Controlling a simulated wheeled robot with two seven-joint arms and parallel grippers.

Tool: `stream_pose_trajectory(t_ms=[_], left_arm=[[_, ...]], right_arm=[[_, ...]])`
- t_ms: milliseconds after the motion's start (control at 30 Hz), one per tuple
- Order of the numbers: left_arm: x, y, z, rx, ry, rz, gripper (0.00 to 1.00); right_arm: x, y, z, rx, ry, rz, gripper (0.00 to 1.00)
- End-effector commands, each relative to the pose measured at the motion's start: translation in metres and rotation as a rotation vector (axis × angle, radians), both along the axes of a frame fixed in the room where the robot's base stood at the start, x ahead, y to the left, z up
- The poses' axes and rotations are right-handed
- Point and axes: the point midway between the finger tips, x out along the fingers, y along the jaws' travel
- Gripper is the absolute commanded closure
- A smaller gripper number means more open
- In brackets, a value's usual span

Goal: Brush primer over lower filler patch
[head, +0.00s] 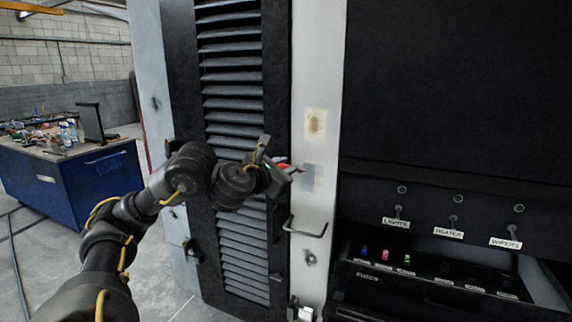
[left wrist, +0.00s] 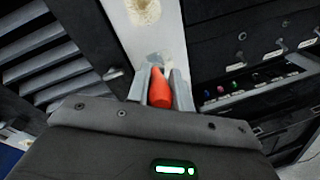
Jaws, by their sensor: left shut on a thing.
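My left gripper (head: 284,168) is shut on the red-orange handle of the brush (head: 282,166), in front of the pale painted post. The handle also shows between the fingers in the left wrist view (left wrist: 159,90). The brush head is small and mostly hidden, so I cannot tell whether it touches the post. The lower filler patch (head: 312,180) is a grey-looking rectangle just right of the gripper, partly covered by it. In the left wrist view a grey area (left wrist: 153,58) lies just beyond the fingertips. The upper patch (head: 316,124) is beige with a brown middle. My right gripper is not in view.
A metal grab handle (head: 306,228) sticks out of the post below. Black louvres (head: 232,75) stand left of it. At right is a dark switch panel with labels and an open fuse tray (head: 430,284). A cluttered blue workbench (head: 80,185) stands far left.

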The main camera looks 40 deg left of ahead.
Motion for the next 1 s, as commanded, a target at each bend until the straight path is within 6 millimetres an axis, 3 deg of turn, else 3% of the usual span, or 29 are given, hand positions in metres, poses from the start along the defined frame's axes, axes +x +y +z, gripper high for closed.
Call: stream_pose_trajectory(t_ms=[500, 1000], left_arm=[[-0.028, -0.009, 0.002, 0.001, 0.0, 0.001, 1.0], [-0.028, -0.01, 0.0, 0.0, -0.001, 0.0, 1.0]], right_arm=[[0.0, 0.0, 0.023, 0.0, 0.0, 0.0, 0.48], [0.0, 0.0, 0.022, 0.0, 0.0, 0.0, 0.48]])
